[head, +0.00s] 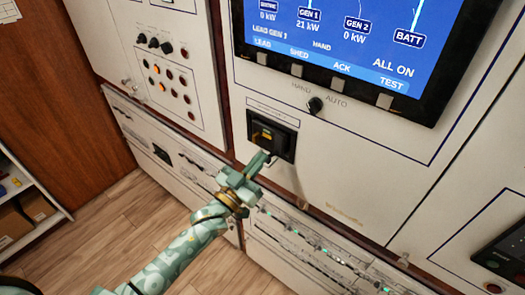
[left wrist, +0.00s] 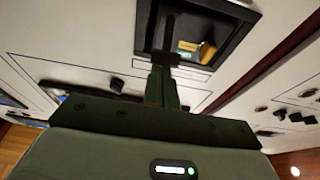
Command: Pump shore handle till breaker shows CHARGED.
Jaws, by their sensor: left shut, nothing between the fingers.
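The breaker (head: 284,148) is a black-framed unit set in the cream panel below the large screen. A small yellow part (head: 266,137) shows in its recess; no wording on it is legible. The breaker also fills the top of the left wrist view (left wrist: 232,22), with the yellow part (left wrist: 206,50) at its lower right. A dark upright bar there, perhaps the handle, stands just beyond my fingertips. My left gripper (head: 262,161) is shut and empty at the breaker's lower edge; its fingertips (left wrist: 163,66) overlap that edge. I cannot tell whether they touch. My right gripper is out of view.
The screen (head: 360,45) above reads GEN 1 21 kW and ALL ON. A HAND/AUTO knob (head: 315,105) sits just above the breaker. A panel of knobs and lamps (head: 165,70) is at left. A lower row of breakers (head: 300,235) runs beneath. Shelves (head: 22,200) stand far left.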

